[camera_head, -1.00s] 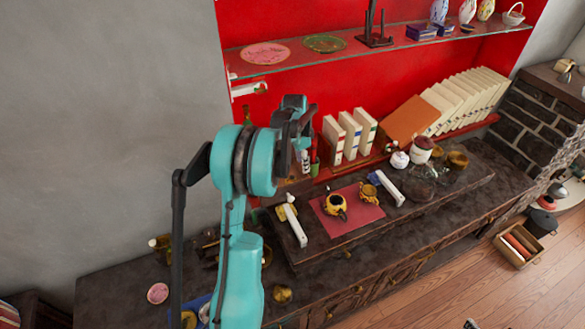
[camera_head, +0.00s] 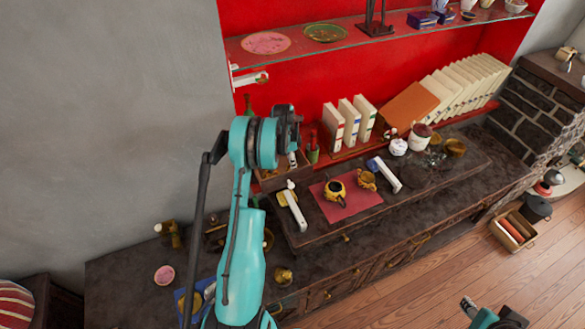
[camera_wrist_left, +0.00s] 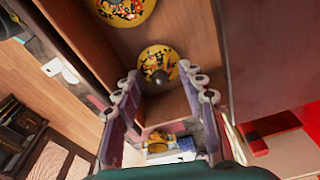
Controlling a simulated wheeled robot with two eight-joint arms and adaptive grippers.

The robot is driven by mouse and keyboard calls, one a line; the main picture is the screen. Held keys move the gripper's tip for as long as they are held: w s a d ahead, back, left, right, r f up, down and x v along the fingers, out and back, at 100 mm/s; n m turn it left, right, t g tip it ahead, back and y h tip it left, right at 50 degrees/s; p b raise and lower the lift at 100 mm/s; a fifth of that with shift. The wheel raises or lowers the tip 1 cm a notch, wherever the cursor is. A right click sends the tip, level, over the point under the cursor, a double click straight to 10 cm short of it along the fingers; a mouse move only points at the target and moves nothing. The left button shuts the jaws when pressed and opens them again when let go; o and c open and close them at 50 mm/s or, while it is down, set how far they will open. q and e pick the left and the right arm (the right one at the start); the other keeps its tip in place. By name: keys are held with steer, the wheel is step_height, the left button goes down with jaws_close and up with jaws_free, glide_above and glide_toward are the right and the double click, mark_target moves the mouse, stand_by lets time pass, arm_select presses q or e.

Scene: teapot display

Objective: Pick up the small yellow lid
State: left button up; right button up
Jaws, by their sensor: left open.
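In the left wrist view a small round yellow lid (camera_wrist_left: 157,64) with a dark knob and red and dark patterning lies on a brown wooden surface. My left gripper (camera_wrist_left: 160,92) is open, its fingers at either side of the picture with the lid showing between and beyond them; nothing is held. In the head view my left gripper (camera_head: 288,128) is raised near the wooden box (camera_head: 290,176) by the red back wall; I cannot make out the lid there. A teal and dark part of my right arm (camera_head: 487,316) shows at the bottom edge; its fingers are unclear.
A second patterned yellow disc (camera_wrist_left: 124,8) is cut off at the wrist view's top. In the head view, a red mat (camera_head: 347,205) carries a yellow teapot (camera_head: 335,190) and a smaller yellow pot (camera_head: 367,180). White books (camera_head: 350,122) stand behind. A glass shelf (camera_head: 375,42) is above.

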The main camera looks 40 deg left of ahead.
arm_select(q)
jaws_close()
